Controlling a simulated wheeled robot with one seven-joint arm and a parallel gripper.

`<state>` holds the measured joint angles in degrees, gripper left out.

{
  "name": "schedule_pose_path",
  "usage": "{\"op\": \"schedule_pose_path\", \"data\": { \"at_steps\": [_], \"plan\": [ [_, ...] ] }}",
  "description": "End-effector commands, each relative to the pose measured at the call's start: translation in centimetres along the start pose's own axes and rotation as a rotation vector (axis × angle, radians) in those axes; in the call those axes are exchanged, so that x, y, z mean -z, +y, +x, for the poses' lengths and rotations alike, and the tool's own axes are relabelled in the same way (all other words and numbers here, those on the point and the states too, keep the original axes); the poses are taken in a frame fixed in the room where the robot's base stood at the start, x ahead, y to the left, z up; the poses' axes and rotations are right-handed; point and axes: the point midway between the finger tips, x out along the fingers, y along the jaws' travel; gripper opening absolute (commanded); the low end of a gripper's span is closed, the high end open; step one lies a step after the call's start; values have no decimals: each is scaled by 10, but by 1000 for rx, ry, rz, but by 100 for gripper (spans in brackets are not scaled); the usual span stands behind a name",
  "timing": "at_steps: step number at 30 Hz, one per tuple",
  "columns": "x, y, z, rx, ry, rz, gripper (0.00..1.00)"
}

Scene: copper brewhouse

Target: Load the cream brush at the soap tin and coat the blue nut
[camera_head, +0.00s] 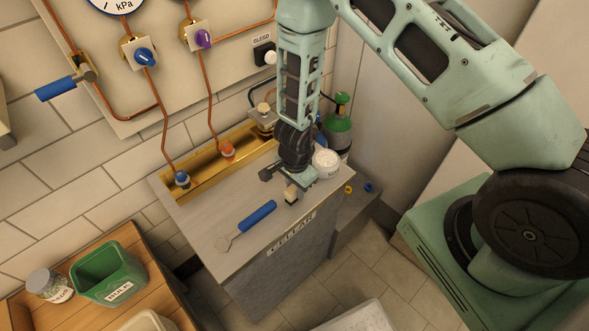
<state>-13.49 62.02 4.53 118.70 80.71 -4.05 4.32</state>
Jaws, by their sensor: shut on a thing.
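My gripper (287,182) is over the right front part of the grey cabinet top. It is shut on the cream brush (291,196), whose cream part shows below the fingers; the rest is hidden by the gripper. The soap tin (326,164), a round white tub with white contents, stands just right of my gripper near the cabinet's right edge. I cannot tell whether the brush touches the cabinet top. The blue nut (182,178) is at the foot of a copper pipe at the left end of the brass trough, well left of the gripper.
A red-orange nut (227,150) sits farther right in the brass trough (206,178). A blue-handled tool (257,216) lies on the grey cabinet top (205,217). A green bin (108,272) and a jar (50,286) stand on a wooden surface at lower left. A green cylinder (339,134) stands behind the tin.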

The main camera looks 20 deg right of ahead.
Motion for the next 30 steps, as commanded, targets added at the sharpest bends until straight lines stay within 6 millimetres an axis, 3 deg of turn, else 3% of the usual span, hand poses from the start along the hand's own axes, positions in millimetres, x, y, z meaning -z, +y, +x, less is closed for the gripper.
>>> {"op": "schedule_pose_path", "data": {
  "at_steps": [5, 30],
  "plan": [
    [0, 0, -5, 0, 0, 0, 0],
    [0, 0, -80, 0, 0, 0, 0]
  ]
}}
